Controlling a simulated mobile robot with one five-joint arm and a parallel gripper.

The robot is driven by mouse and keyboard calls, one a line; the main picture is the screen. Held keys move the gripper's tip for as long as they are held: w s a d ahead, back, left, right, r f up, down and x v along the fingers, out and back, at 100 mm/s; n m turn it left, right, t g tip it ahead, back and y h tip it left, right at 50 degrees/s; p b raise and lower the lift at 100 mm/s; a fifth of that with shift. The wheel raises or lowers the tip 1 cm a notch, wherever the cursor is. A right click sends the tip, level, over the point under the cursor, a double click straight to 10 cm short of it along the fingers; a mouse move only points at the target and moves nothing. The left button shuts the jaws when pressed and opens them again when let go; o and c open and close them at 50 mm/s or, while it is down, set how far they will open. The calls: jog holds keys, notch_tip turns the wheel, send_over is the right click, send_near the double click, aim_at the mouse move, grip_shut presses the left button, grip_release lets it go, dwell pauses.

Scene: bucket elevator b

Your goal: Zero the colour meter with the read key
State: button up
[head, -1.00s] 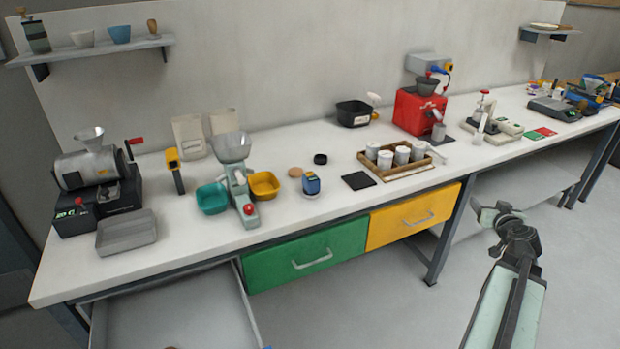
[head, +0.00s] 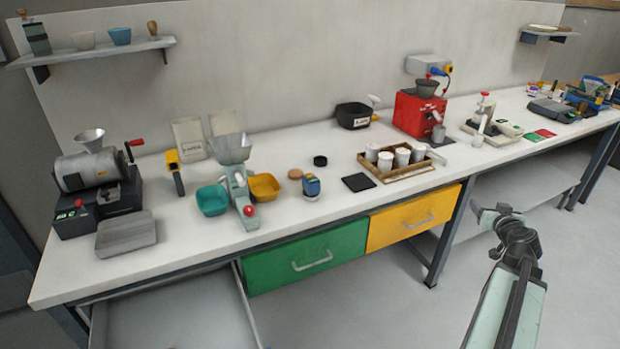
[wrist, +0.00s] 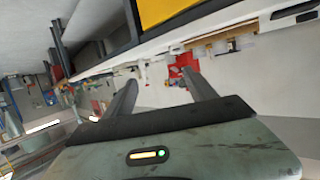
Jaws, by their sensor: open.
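A small blue device with a pale face (head: 311,187), which looks like the colour meter, stands near the front of the white bench, left of a black square mat (head: 358,182). Its read key is too small to make out. A wooden disc (head: 295,174) and a black ring-shaped cap (head: 320,160) lie behind it. My gripper (head: 498,217) is in front of the bench at the right, over the floor, well away from the device. In the wrist view my gripper (wrist: 160,80) has its fingers apart with nothing between them.
A wooden tray (head: 410,174) of white cups stands right of the mat. A grinder with a teal bin (head: 212,200) and a yellow bin (head: 264,187) stands left of the device. Green (head: 305,258) and yellow (head: 412,219) drawers are shut below. The floor between arm and bench is clear.

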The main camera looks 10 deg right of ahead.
grip_shut()
dwell(1.7)
